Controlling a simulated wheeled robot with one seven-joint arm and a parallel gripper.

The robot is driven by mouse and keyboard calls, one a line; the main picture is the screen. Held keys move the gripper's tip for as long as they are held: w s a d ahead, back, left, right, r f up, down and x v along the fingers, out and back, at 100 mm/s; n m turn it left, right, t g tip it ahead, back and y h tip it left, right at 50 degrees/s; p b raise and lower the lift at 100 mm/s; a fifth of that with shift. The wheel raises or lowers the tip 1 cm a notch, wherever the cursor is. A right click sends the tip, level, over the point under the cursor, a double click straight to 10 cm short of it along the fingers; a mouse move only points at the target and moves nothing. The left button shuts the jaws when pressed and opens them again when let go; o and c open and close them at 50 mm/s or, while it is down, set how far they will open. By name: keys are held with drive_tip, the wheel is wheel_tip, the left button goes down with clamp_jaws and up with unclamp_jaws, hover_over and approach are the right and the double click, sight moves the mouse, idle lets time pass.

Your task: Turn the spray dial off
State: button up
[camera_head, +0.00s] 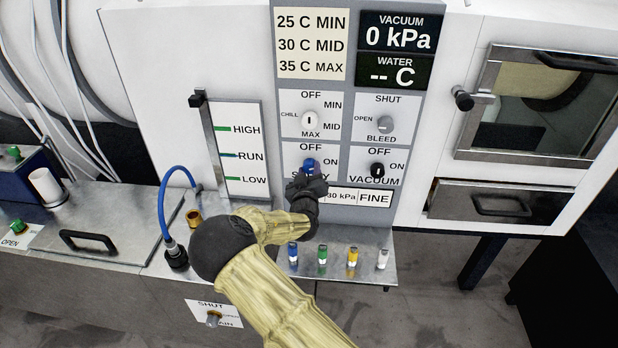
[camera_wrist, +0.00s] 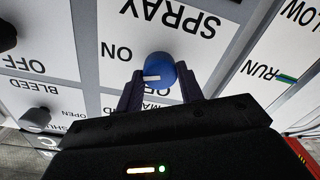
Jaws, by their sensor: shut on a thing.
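The blue spray dial (camera_head: 309,166) sits on the grey control panel, with OFF above it and ON to its right in the head view. My gripper (camera_head: 308,181) is in front of it and covers part of the SPRAY label. In the wrist view, which is upside down, the dial (camera_wrist: 160,66) is between the two dark fingers of my gripper (camera_wrist: 161,74), shut on it. A short white mark on the dial lies toward its left there, the side where ON is printed. The exact setting is hard to tell.
A black vacuum dial (camera_head: 377,170) is close to the right. A chill dial (camera_head: 310,120) and a bleed dial (camera_head: 385,125) are above. A shelf (camera_head: 340,268) with several small coloured pieces is below. A blue hose (camera_head: 163,205) is at the left.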

drive_tip(key=n+b, duration=0.2)
drive_tip(key=n, duration=0.1)
drive_tip(key=shift+a+f+n, duration=0.1)
drive_tip(key=shift+f+n, duration=0.1)
drive_tip(key=shift+n, duration=0.1)
drive_tip(key=n+b, duration=0.2)
drive_tip(key=n, duration=0.1)
drive_tip(key=shift+n, duration=0.3)
drive_tip(key=n+b, duration=0.2)
drive_tip(key=n, duration=0.1)
drive_tip(key=shift+n, duration=0.3)
drive_tip(key=shift+r+n+h+b, duration=0.1)
drive_tip(key=shift+n+h+b, duration=0.35)
drive_tip(key=shift+n, duration=1.05)
drive_tip(key=o, duration=1)
drive_tip(key=s+b, duration=0.3)
drive_tip(key=s, duration=1.4)
drive_tip(key=shift+s+a+r, duration=0.2)
drive_tip(key=shift+a+r, duration=0.1)
